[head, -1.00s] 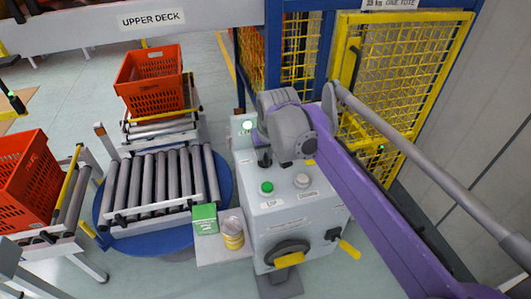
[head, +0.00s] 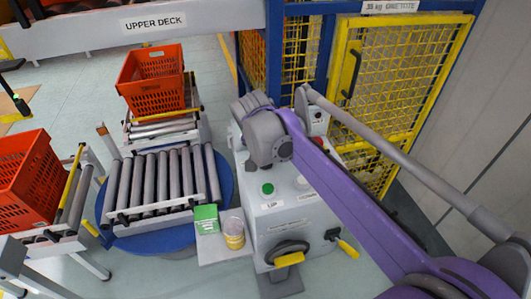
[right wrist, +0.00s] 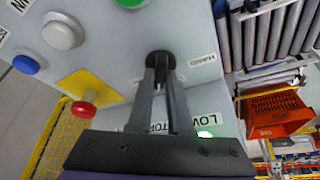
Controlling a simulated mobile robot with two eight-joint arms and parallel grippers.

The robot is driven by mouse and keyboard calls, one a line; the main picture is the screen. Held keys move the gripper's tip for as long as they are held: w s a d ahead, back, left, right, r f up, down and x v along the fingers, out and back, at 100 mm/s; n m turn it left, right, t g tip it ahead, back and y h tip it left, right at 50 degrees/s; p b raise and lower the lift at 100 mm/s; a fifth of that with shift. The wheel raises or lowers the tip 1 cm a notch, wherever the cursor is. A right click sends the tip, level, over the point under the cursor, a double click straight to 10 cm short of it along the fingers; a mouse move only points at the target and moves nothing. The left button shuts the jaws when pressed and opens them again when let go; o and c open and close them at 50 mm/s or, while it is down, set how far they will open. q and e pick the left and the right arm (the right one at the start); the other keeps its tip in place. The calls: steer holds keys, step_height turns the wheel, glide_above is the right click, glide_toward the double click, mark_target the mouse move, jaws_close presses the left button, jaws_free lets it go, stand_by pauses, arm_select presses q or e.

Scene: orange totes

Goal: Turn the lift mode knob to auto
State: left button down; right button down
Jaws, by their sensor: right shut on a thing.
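The black lift mode knob (right wrist: 158,58) sits on the grey control console's panel in the right wrist view. My right gripper (right wrist: 162,76) has its two dark fingers closed around the knob. A label reading HAND (right wrist: 203,57) is to the right of the knob. Another label to its left is mostly hidden by a finger, so I cannot tell the knob's exact setting. In the head view the console (head: 280,222) stands right of the turntable, and my purple right arm hides the knob. My left gripper is not in view.
The console carries a green button (head: 267,189), a white button (right wrist: 63,31), a blue button (right wrist: 31,64) and a red mushroom button (right wrist: 83,108). A green lamp (right wrist: 205,134) glows nearby. Orange totes (head: 158,80) stand on roller conveyors left. Yellow mesh fencing (head: 385,100) is behind.

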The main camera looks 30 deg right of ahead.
steer(key=shift+m+g+p, duration=0.3)
steer(key=shift+m+g, duration=0.1)
steer(key=shift+m, duration=0.8)
steer(key=shift+h, duration=0.3)
steer(key=c, duration=0.8)
jaws_free()
steer(key=shift+c, duration=0.2)
steer(key=v, duration=1.1)
steer(key=shift+p, duration=0.4)
steer(key=shift+f, duration=0.15)
